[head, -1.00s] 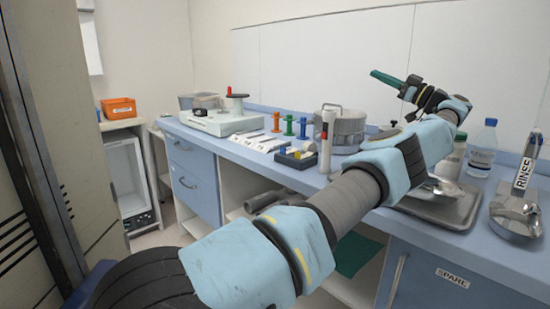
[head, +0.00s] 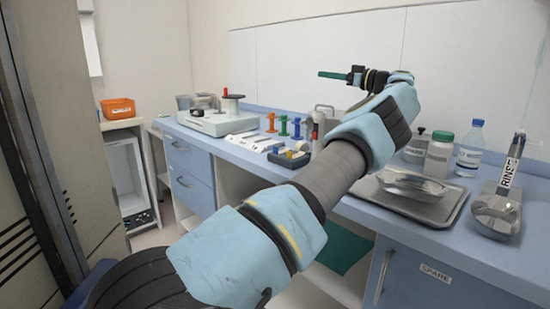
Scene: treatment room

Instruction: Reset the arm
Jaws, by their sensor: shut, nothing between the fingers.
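My arm reaches from the bottom of the head view up over the blue counter (head: 236,152). My gripper (head: 333,75), with green fingers, is at the far end of the arm. It points left, roughly level, high above the counter and in front of the white wall panels. The fingers look closed together with nothing held between them. My arm hides part of the counter middle and most of a grey metal container (head: 325,120) behind it.
A metal tray (head: 440,214) with a wrapped pack, a green-capped jar (head: 439,153), a blue-capped bottle (head: 470,148) and a RINSE-labelled holder (head: 497,205) stand right of my arm. Left are coloured stands (head: 283,125) and a white device (head: 217,122). An orange bin (head: 118,108) sits farther left.

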